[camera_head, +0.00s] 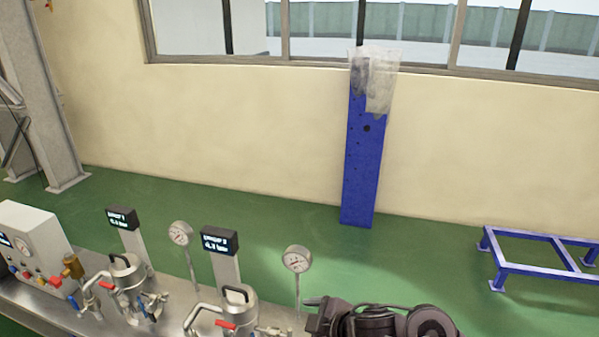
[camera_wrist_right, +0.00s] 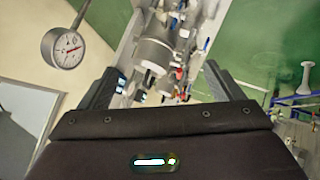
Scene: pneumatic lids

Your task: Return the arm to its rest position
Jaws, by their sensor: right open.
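My right arm shows at the bottom right of the head view, with its dark gripper end (camera_head: 315,316) just right of the near lidded vessel (camera_head: 238,310). In the right wrist view my right gripper (camera_wrist_right: 160,88) is open, its two dark fingers apart with nothing held between them. The vessel and its pipes (camera_wrist_right: 155,50) show beyond the fingers. A second lidded vessel (camera_head: 125,272) stands farther left on the bench. Both lids sit on their vessels in the head view. My left gripper is not in view.
The metal bench (camera_head: 170,322) carries a control box (camera_head: 35,240), two dark displays and two round gauges (camera_head: 297,259) on thin posts. One gauge (camera_wrist_right: 64,48) is close to the left finger in the wrist view. A blue post (camera_head: 362,165) and blue frame (camera_head: 535,262) stand beyond on green floor.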

